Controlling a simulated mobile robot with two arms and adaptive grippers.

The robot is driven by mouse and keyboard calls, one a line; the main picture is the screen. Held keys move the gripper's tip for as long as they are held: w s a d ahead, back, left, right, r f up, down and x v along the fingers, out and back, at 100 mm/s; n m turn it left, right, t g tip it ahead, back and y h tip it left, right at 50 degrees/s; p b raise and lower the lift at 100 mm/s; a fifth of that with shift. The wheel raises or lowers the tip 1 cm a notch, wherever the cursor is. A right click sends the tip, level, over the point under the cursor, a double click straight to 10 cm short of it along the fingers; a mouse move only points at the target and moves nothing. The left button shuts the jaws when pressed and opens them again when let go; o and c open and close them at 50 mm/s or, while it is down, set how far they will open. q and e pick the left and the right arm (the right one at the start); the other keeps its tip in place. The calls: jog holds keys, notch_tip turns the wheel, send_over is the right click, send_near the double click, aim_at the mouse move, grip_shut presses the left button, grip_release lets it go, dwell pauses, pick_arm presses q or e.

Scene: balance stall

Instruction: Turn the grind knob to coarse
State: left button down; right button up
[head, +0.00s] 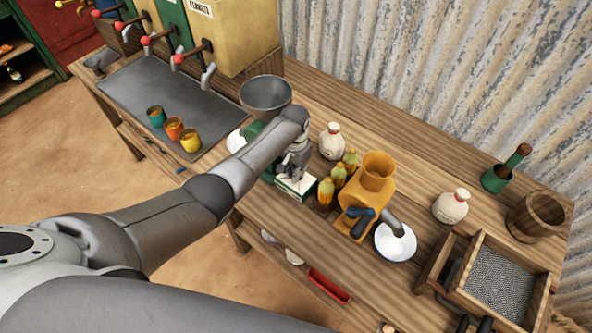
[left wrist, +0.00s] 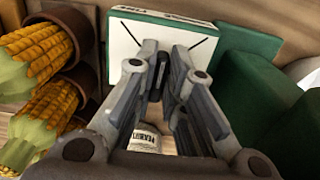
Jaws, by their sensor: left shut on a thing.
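The grinder has a grey hopper (head: 266,93) on top and a green body (left wrist: 250,95) with a white dial face (left wrist: 128,38). Black lines are drawn on that face. My left gripper (head: 294,178) is down at the grinder's front, and its fingers (left wrist: 161,82) are in front of the dial face in the left wrist view. They are shut on the small dark knob, which they mostly hide. I cannot read which way the knob points. My right gripper is not in view.
Corn cobs (left wrist: 35,50) stand close beside the gripper. A yellow corn machine (head: 377,180), a white plate (head: 396,246) and a pale jar (head: 331,142) are to the right. Three coloured cups (head: 173,129) stand on the grey mat (head: 150,85). A sieve box (head: 500,280) is at the far right.

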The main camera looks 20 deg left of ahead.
pick_arm(q)
jog(key=shift+m, duration=0.6)
jog(key=shift+a, duration=0.1)
jog(key=c, duration=1.5)
grip_release()
jog(key=shift+r, duration=0.1)
jog(key=shift+r, duration=3.65)
